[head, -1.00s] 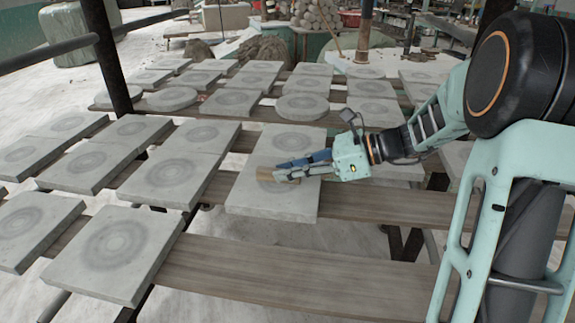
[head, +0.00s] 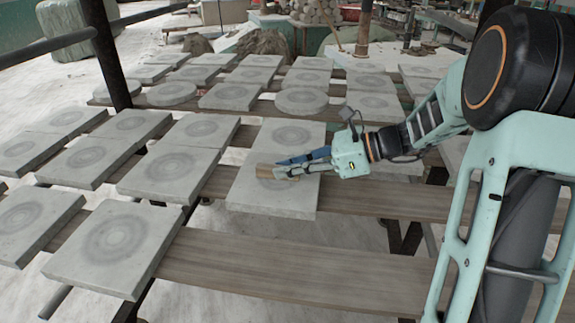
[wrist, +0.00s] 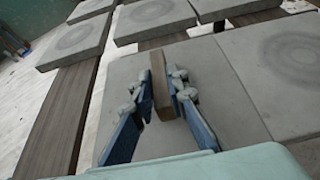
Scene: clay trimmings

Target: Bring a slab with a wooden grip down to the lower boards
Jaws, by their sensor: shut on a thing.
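A square grey slab (head: 250,198) lies on the middle boards (head: 385,202). A small wooden grip (head: 268,171) stands up from its top face; it also shows in the wrist view (wrist: 161,84). My gripper (head: 285,169) reaches in from the right, and its blue fingers are closed on either side of the wooden grip. The wrist view shows the fingers (wrist: 161,92) along both sides of the grip, with the slab beneath. The lower boards (head: 290,275) run across the front, with a slab with a ring mark (head: 113,248) at their left.
Several other slabs crowd the left, such as one close by (head: 172,172). Round slabs (head: 301,101) lie on boards farther back. The lower boards are bare to the right of their slab. A dark post (head: 108,60) stands at the back left.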

